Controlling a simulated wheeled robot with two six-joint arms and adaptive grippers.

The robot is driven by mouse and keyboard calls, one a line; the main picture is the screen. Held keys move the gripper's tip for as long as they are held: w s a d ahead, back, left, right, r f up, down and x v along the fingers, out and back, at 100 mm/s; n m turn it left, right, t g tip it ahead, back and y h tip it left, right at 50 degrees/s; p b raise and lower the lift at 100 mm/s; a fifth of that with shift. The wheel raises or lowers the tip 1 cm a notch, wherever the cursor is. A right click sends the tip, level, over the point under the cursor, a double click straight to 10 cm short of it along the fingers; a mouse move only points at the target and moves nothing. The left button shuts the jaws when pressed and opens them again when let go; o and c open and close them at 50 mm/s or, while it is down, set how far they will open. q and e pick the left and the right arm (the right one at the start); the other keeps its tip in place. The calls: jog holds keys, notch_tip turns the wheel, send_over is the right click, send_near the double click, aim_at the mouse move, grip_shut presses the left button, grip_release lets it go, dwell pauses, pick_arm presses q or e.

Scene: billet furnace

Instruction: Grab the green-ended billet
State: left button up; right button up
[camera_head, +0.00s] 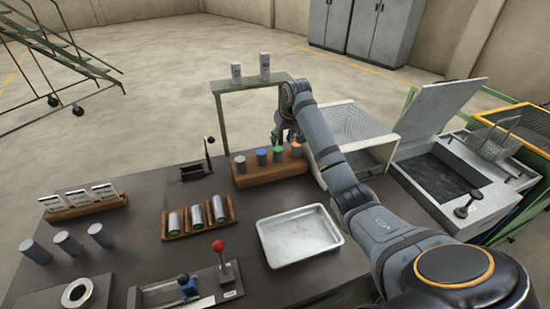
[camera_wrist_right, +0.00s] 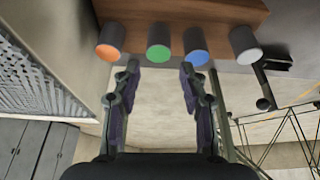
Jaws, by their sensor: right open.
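The green-ended billet (camera_head: 278,154) stands in a wooden rack (camera_head: 262,178) between the blue-ended billet (camera_head: 262,157) and the orange-ended billet (camera_head: 296,150). In the right wrist view the green-ended billet (camera_wrist_right: 159,42) lies just beyond the fingertips, lined up with the gap between them. My right gripper (camera_head: 285,136) is just behind and above the rack. In the wrist view the gripper (camera_wrist_right: 160,70) is open with nothing between its fingers. My left gripper is not in view.
A pale-ended billet (camera_head: 240,163) stands at the rack's left end. A green frame (camera_head: 222,118) with two small blocks on top rises behind. A metal tray (camera_head: 300,238) lies in front. A mesh-topped box (camera_head: 350,125) is to the right of my right gripper.

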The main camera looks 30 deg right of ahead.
aim_at(279, 150)
jog(key=p+x, duration=0.1)
jog(key=x, duration=0.3)
jog(key=shift+f, duration=0.15)
jog(key=shift+w+f, duration=0.1)
jog(key=shift+f, duration=0.15)
jog(key=shift+w+d+f, duration=0.1)
jog(key=shift+w+f, duration=0.2)
jog(key=shift+f, duration=0.1)
jog(key=p+x, duration=0.1)
jog(key=x, duration=0.2)
jog(key=shift+w+d+f, duration=0.1)
jog(key=shift+w+f, duration=0.05)
jog(key=shift+f, duration=0.15)
jog(key=shift+w+f, duration=0.15)
jog(key=shift+f, duration=0.25)
jog(key=shift+r, duration=0.1)
grip_shut()
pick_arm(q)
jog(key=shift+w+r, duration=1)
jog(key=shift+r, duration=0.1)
